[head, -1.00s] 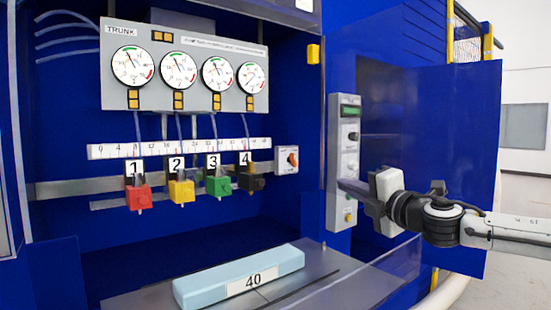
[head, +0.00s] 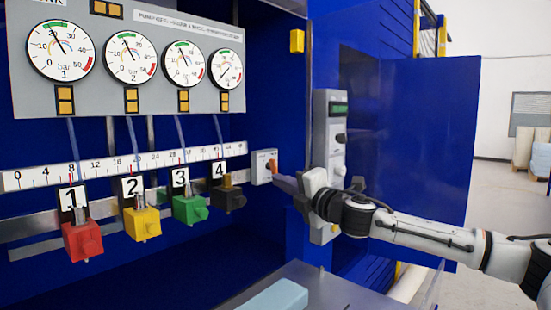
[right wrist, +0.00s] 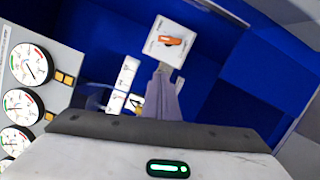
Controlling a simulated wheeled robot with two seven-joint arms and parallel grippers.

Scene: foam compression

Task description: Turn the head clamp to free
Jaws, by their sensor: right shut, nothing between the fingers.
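A small white switch box (head: 262,168) with an orange knob (head: 271,166) sits on the back wall at the right end of the ruler; its lettering is too small to read. In the right wrist view the orange knob (right wrist: 171,41) lies roughly crosswise on the box's white face, slightly tilted. My right gripper (head: 280,180) is shut and empty, its fingertips just right of and below the knob. The fingers (right wrist: 161,70) point at the box in the wrist view, close to its lower edge; I cannot tell whether they touch it. My left gripper is out of view.
A grey control panel (head: 329,135) with knobs stands right of the box, partly behind my right arm. Numbered red (head: 83,241), yellow (head: 143,223), green (head: 190,209) and black (head: 229,199) blocks hang on the rail to the left. A light blue foam block (head: 275,299) lies below.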

